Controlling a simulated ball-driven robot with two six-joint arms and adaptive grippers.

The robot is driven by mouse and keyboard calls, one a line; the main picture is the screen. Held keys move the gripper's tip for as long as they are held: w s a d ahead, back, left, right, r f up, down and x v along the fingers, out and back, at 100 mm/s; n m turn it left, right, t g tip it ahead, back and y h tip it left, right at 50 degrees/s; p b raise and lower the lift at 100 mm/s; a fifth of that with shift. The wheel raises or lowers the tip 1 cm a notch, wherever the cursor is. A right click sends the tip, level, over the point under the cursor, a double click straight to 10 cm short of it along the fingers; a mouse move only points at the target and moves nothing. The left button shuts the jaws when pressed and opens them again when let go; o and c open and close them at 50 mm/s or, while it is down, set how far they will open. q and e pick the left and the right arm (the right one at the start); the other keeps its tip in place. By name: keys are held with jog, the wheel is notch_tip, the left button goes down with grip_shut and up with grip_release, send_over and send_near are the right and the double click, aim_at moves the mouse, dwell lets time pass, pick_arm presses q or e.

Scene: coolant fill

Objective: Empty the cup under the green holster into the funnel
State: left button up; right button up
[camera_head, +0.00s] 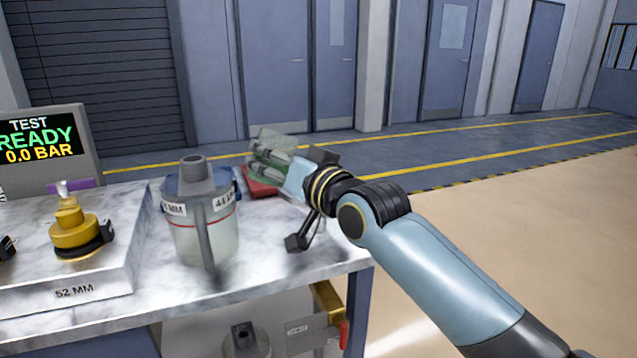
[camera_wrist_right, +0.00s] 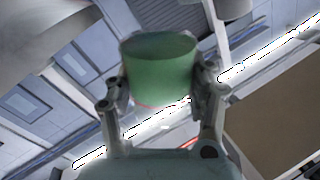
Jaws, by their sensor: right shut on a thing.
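My right gripper (camera_head: 272,160) reaches in from the right above the bench's back right corner. It is shut on a clear cup (camera_head: 275,140) with green contents, which looks tilted. In the right wrist view the green cup (camera_wrist_right: 160,68) sits between the two fingers of my right gripper (camera_wrist_right: 163,95). A clear vessel (camera_head: 222,243) with a red line, a grey cone-shaped top and a grey upright bar stands on the bench to the left of the cup. I cannot tell for sure whether it is the funnel. No green holster is clearly visible. My left gripper is not in view.
The marble-topped bench (camera_head: 310,268) has a raised block marked 52 MM (camera_head: 95,292) with a yellow fitting (camera_head: 74,232). A display (camera_head: 38,148) reads READY, 0.0 BAR. A red object (camera_head: 260,187) lies near the back edge. A dark block (camera_head: 297,242) shows below my right wrist.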

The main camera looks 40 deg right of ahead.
jog(key=shift+d+f+m, duration=0.15)
jog(key=shift+d+m, duration=0.15)
jog(key=shift+m, duration=0.1)
jog(key=shift+d+r+m+p, duration=0.45)
jog(key=shift+d+m, duration=0.1)
jog(key=shift+m, duration=0.25)
dwell(0.4)
jog(key=shift+w+d+f+m, duration=0.15)
jog(key=shift+f+m, duration=0.25)
jog(key=shift+m, duration=0.5)
jog(key=shift+f+m+b, duration=0.3)
jog(key=shift+m+b, duration=0.2)
jog(key=shift+m, duration=0.4)
dwell(0.6)
jog(key=shift+d+r+m+p, duration=0.1)
jog(key=shift+r+m+p, duration=0.3)
jog(key=shift+m, duration=0.4)
dwell(0.6)
jog(key=shift+d+f+m+b, duration=0.1)
jog(key=shift+f+m+b, duration=0.3)
jog(key=shift+m, duration=0.5)
dwell(0.5)
jog(key=shift+d+r+p, duration=0.15)
jog(key=shift+r+p, duration=0.05)
jog(key=shift+p, duration=0.2)
jog(key=shift+d+r+m+p, duration=0.25)
jog(key=shift+d+m+p, duration=0.25)
jog(key=shift+m+p, duration=0.5)
